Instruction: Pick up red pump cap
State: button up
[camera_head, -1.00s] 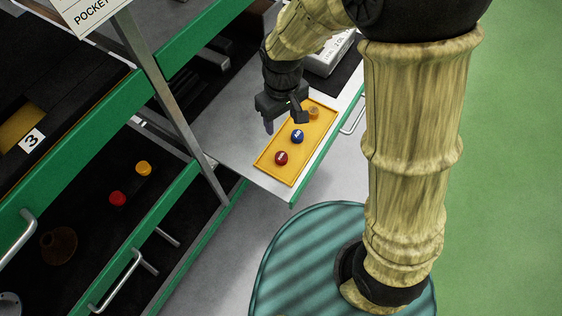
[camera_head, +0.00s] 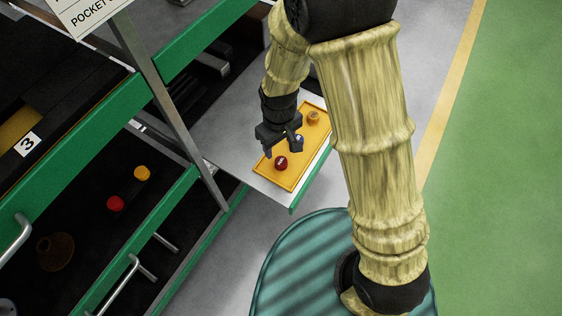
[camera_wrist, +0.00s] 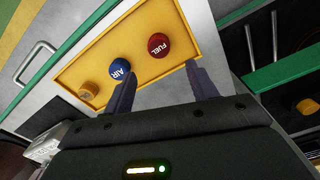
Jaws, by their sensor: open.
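A red cap (camera_head: 281,162) sits on a yellow tray (camera_head: 289,187) at its near end. In the wrist view the red cap (camera_wrist: 158,44) bears the word FUEL and lies beyond the gap between my fingertips. My gripper (camera_head: 282,151) is open and empty above the tray, close to the red cap and apart from it. A blue cap (camera_wrist: 120,68) marked AIR sits beside the red one, close to one finger in the wrist view. My gripper partly hides the blue cap (camera_head: 299,138) in the head view. Another red piece (camera_head: 115,203) lies in a lower dark drawer.
A tan cap (camera_head: 313,117) sits at the tray's far end. The tray lies on a pulled-out grey drawer (camera_head: 237,150) with a green front. A yellow-orange piece (camera_head: 142,173) and a brown cone-shaped part (camera_head: 55,251) lie in the lower drawer. A metal post (camera_head: 165,100) stands left.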

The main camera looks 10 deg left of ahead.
aim_at(280, 159)
jog(key=shift+f, duration=1.55)
jog(key=shift+f, duration=0.1)
notch_tip(280, 159, down, 5)
jog(key=shift+c, duration=0.3)
jog(key=c, duration=1)
